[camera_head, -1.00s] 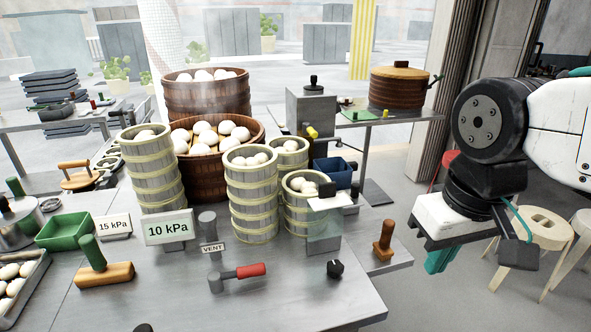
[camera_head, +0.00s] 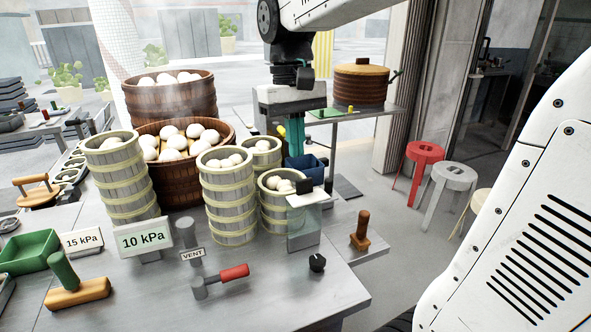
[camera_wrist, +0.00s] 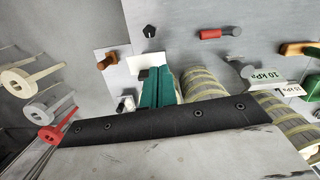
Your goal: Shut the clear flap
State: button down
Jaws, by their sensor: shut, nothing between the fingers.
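The clear flap (camera_head: 304,228) is a see-through panel at the right front of the steel table, upright below a white plate (camera_head: 306,199) with a black block on it. I cannot tell how its hinge stands. My gripper (camera_head: 293,150) has teal fingers, shut and empty, pointing down behind and above the flap, near the dark blue bin. The fingers are apart from the flap. In the wrist view my gripper (camera_wrist: 160,90) shows beside the white plate (camera_wrist: 146,60); the clear panel is hard to make out there.
Bamboo steamer towers (camera_head: 230,200) with buns stand left of the flap. A dark blue bin (camera_head: 305,168) is behind it. A black knob (camera_head: 317,262), a red-handled vent lever (camera_head: 233,273) and a wooden-handled tool (camera_head: 361,230) are nearby. Stools (camera_head: 425,155) stand at right.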

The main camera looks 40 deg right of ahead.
jog(key=w+d+f+m+g, duration=0.15)
jog(key=w+d, duration=0.45)
jog(key=w, duration=0.7)
jog(key=shift+g+y, duration=0.3)
jog(key=shift+g, duration=0.15)
jog(key=x, duration=0.9)
jog(key=shift+w+d+f, duration=0.2)
jog(key=shift+d+f, duration=0.1)
jog(key=shift+f, duration=0.25)
jog(key=shift+s+a+r, duration=0.1)
jog(key=shift+s+a, duration=0.1)
jog(key=shift+s, duration=0.8)
jog(key=shift+s+a+r, duration=0.1)
jog(key=shift+s+a, duration=0.1)
jog(key=shift+s, duration=0.75)
